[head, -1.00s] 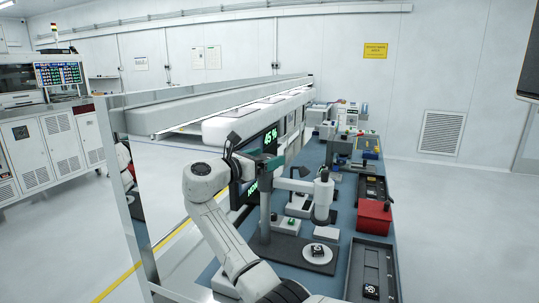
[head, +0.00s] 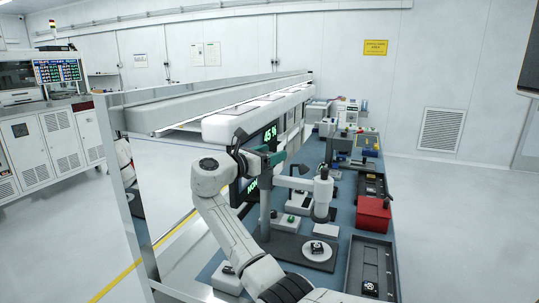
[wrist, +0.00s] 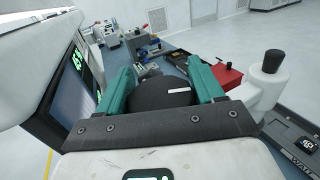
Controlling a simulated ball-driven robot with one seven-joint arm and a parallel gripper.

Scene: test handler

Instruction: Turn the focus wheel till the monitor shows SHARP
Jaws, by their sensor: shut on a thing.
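The focus wheel (wrist: 165,88) is a black round knob with a white mark, seen in the wrist view. My gripper (wrist: 165,85) has teal fingers on either side of it and is shut on it. In the head view my gripper (head: 276,158) is at the top of the microscope's column (head: 265,212), and the wheel is hidden. The monitor (head: 271,138) is behind, showing green "45 %"; a lower green line is partly covered by my arm and unreadable. The monitor also shows edge-on in the wrist view (wrist: 75,85).
The microscope's white tube (head: 321,196) stands right of my gripper, above a white round stage (head: 317,251) carrying a small black part. A red box (head: 373,214) and a dark tray (head: 372,268) lie along the bench's right side. A glass panel is at the left.

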